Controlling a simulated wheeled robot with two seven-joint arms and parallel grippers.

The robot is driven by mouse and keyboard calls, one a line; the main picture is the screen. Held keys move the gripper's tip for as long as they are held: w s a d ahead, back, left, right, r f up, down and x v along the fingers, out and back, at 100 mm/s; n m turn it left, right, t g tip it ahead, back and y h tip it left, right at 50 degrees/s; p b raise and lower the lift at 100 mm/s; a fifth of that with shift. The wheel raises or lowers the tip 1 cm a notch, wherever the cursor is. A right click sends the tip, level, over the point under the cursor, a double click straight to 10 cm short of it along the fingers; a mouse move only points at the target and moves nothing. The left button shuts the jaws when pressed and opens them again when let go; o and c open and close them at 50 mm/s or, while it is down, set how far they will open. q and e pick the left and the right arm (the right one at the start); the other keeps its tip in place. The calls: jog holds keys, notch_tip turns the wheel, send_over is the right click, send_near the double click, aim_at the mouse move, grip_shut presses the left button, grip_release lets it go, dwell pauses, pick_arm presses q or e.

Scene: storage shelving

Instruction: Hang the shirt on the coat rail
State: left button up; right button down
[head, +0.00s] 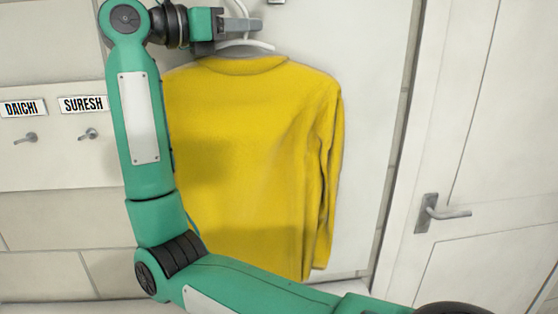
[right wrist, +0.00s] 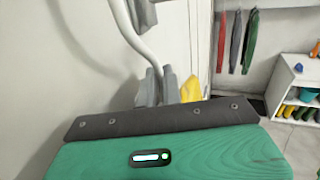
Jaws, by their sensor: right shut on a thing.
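The yellow shirt (head: 255,150) hangs upright on a white hanger (head: 257,45), in front of a pale wall panel. My right gripper (head: 243,27) is shut on the hanger just above the shirt's collar. In the right wrist view the hanger (right wrist: 152,52) curves down to my right gripper (right wrist: 160,90), and a bit of the yellow shirt (right wrist: 190,88) shows beyond it. My right arm covers the shirt's left edge. No coat rail can be made out in the head view; its top edge cuts off what is above the gripper. My left gripper is not in view.
Two wall hooks (head: 88,134) under name labels are on the left wall. A white door with a handle (head: 430,212) is at the right. The right wrist view shows several hanging garments (right wrist: 236,42) and a white shelf unit (right wrist: 287,80) farther off.

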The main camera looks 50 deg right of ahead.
jog(key=shift+w+a+p, duration=0.4)
jog(key=shift+w+a, duration=0.5)
jog(key=shift+a, duration=0.2)
